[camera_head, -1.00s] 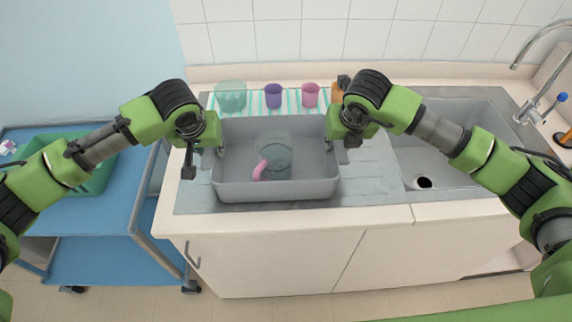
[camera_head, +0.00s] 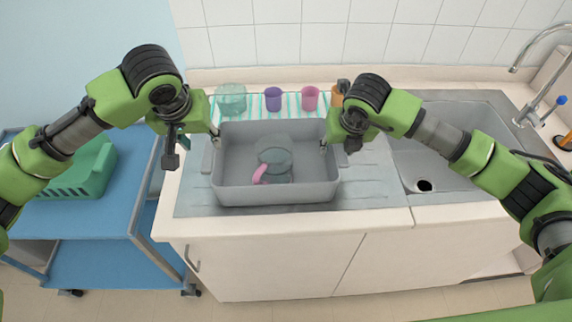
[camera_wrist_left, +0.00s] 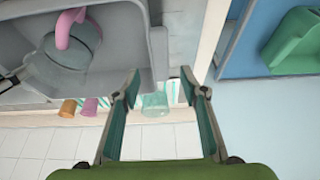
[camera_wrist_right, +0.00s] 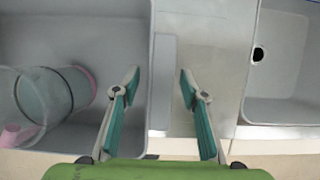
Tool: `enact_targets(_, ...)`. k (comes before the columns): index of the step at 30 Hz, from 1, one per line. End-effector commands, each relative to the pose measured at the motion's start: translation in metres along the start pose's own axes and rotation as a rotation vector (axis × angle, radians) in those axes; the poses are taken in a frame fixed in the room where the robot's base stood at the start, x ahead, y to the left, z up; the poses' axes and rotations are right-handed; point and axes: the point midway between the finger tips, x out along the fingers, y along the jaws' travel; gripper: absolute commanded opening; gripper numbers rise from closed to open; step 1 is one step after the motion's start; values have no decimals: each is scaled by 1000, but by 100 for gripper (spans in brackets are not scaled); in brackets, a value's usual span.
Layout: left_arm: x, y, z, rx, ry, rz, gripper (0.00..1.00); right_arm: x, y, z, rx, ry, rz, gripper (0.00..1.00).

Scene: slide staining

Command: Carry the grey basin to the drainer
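The grey basin (camera_head: 234,195) sits level on the ridged steel drainer (camera_head: 375,180). It holds a clear greenish jar (camera_head: 277,158) with a pink curved piece (camera_head: 260,173). My left gripper (camera_wrist_left: 160,75) is open and empty near the basin's back left corner, apart from the rim; in the head view (camera_head: 213,132) it is above that corner. My right gripper (camera_wrist_right: 160,75) is open at the basin's right side, with its fingers on either side of the right rim and handle. Whether a finger touches the rim I cannot tell. In the head view it is at the right wall (camera_head: 325,146).
Teal (camera_head: 231,99), purple (camera_head: 273,98), pink (camera_head: 310,98) and orange (camera_head: 338,95) cups stand on a striped mat behind the basin. The sink (camera_head: 455,130) with its tap is on the right. A blue cart (camera_head: 90,215) with a green basket (camera_head: 90,180) is on the left.

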Motion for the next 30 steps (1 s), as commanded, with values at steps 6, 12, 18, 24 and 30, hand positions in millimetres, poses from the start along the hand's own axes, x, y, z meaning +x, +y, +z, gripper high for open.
enact_targets(6, -23, 0, 0, 1, 1, 0, 40, -1, 0, 0, 0, 0, 0, 40)
enact_targets(12, -25, 0, 0, 1, -1, 0, 40, -22, 0, 1, 0, -3, 2, 40)
enact_targets(18, -25, 0, 0, 1, -1, 0, 40, -65, 0, 1, -1, -5, 1, 40)
enact_targets(24, -25, 0, 0, 0, -1, 0, 40, -102, 0, 1, 0, -3, 1, 40)
enact_targets(30, -24, 0, 0, 0, -1, 0, 40, -119, 0, 0, -1, -2, 1, 40)
